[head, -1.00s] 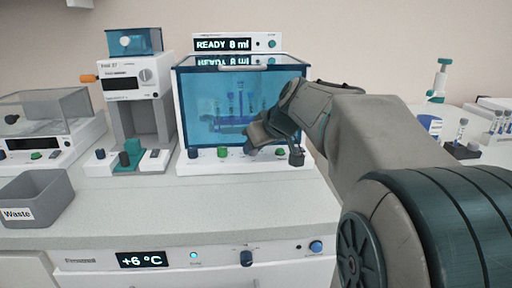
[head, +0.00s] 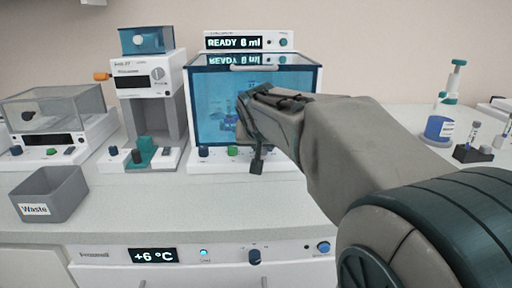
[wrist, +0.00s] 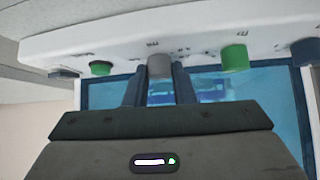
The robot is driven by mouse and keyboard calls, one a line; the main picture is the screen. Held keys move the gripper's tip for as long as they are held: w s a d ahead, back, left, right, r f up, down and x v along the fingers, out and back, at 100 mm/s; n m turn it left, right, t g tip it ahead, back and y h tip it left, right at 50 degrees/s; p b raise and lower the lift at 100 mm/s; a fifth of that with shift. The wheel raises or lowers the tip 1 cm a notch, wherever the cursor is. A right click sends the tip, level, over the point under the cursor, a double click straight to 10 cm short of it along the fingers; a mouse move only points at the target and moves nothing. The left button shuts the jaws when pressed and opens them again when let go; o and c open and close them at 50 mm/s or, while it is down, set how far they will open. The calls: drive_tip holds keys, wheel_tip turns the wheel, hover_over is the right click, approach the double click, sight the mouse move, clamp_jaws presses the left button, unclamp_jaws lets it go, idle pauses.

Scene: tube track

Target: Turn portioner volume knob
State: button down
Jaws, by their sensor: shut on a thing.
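The portioner (head: 198,166) is a white machine with a blue-glazed chamber, and its display (head: 234,42) shows READY with what looks like 8 ml. A row of knobs runs along its front edge. In the wrist view, my gripper (wrist: 158,84) is shut on the grey knob (wrist: 160,64) in the middle of the row, one finger on each side. The same view shows green knobs on both sides of it. In the head view my gripper (head: 243,134) is at the front edge, and my arm hides the grey knob.
A green knob (head: 233,150) and a dark blue knob (head: 203,151) sit left of my gripper. A white device with a grey column (head: 146,80) stands to the left. A grey waste bin (head: 48,192) is at the front left. A blue container (head: 438,130) stands to the right.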

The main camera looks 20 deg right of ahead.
drive_tip(key=m+h+b, duration=0.1)
drive_tip(key=m+g+h+b, duration=0.1)
drive_tip(key=m+b, duration=0.1)
drive_tip(key=shift+w+a+f, duration=0.15)
drive_tip(key=shift+a+f, duration=0.05)
drive_tip(key=shift+a, duration=0.1)
drive_tip(key=shift+w+a+r+m+g+h, duration=0.1)
drive_tip(key=shift+m+g+h, duration=0.5)
drive_tip(key=shift+m, duration=0.45)
drive_tip(key=shift+r+m+g+h, duration=0.1)
drive_tip(key=shift+m+g+h, duration=0.5)
drive_tip(key=shift+m, duration=0.45)
drive_tip(key=shift+f, duration=0.1)
drive_tip(key=c, duration=1.2)
unclamp_jaws()
drive_tip(key=p+v, duration=0.3)
drive_tip(key=v, duration=1.1)
